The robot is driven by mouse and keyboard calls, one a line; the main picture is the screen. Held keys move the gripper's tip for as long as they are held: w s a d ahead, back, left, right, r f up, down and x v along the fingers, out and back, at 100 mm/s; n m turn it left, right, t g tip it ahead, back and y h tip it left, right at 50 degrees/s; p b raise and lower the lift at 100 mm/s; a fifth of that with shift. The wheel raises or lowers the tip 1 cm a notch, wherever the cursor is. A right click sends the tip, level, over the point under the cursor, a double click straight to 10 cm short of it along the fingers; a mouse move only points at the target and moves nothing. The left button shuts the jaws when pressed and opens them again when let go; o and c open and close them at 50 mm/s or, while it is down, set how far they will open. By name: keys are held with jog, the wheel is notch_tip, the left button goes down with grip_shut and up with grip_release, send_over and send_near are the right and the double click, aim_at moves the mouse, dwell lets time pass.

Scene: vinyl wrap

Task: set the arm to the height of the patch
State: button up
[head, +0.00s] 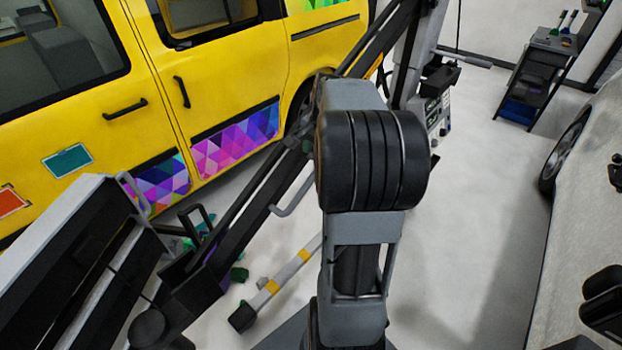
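A teal square patch with a pale border (67,160) is on the door of the yellow van (235,70), at the left. An orange patch (12,200), cut by the left edge, sits lower on the van. Which of the two the task means, I cannot tell. My grey and black arm (372,160) rises through the middle of the head view, with a thick black joint in front. It stands well to the right of both patches. Its far end is hidden behind that joint, and I see no gripper fingers.
A grey and black slotted structure (80,270) stands at the lower left. A long dark bar (245,215) runs diagonally before the van. A yellow-banded bar (278,285) lies low over the floor. A dark cart (535,75) stands back right. The floor right of my arm is clear.

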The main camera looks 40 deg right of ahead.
aim_at(311, 177)
jog(key=f, duration=0.4)
jog(key=w+f, duration=0.1)
jog(key=f, duration=0.3)
jog(key=w+f, duration=0.1)
jog(key=f, duration=0.3)
jog(key=shift+a+f, duration=0.25)
jog(key=shift+a, duration=0.05)
jog(key=shift+c, duration=0.4)
grip_shut()
jog(key=shift+r+p, duration=0.1)
jog(key=shift+p, duration=0.2)
